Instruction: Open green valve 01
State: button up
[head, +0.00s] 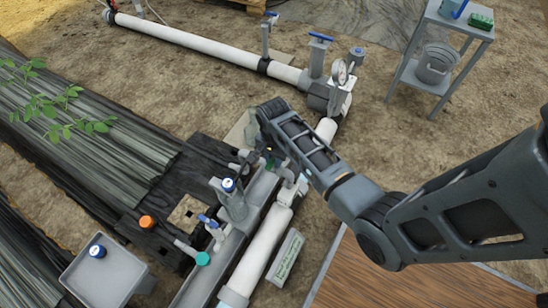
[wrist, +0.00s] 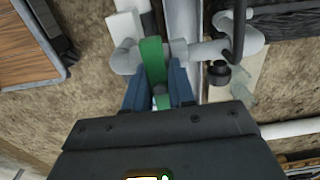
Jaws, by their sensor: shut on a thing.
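The green valve handle (wrist: 152,58) shows in the wrist view as a flat green lever lying across a grey pipe fitting (wrist: 125,57). My gripper (wrist: 158,90) has its two blue fingers on either side of the lever's near end, shut on it. In the head view my gripper's end reaches down to the grey pipework at the middle; my arm hides most of the valve there. The valve's number is not readable.
A blue-handled valve (head: 208,222), a blue-capped fitting (head: 228,186), a teal cap (head: 203,259) and an orange cap (head: 147,222) stand nearby. A white pipe (head: 262,250) runs below my arm. A grey shelf cart (head: 440,60) stands at upper right.

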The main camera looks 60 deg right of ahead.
jog(key=shift+r+n+p, duration=0.2)
jog(key=shift+n+p, duration=0.55)
jog(key=shift+n, duration=0.15)
grip_shut()
jog(key=n+p, duration=0.2)
jog(key=n, duration=0.1)
jog(key=shift+n, duration=0.3)
jog(key=n+p, duration=0.1)
jog(key=n, duration=0.2)
jog(key=shift+n+p, duration=0.3)
jog(key=n+p, duration=0.2)
jog(key=n, duration=0.4)
jog(key=shift+f, duration=0.1)
jog(key=n+p, duration=0.1)
jog(key=n, duration=0.3)
jog(key=shift+f, duration=0.1)
jog(key=o, duration=1)
grip_release()
jog(key=shift+c, duration=0.2)
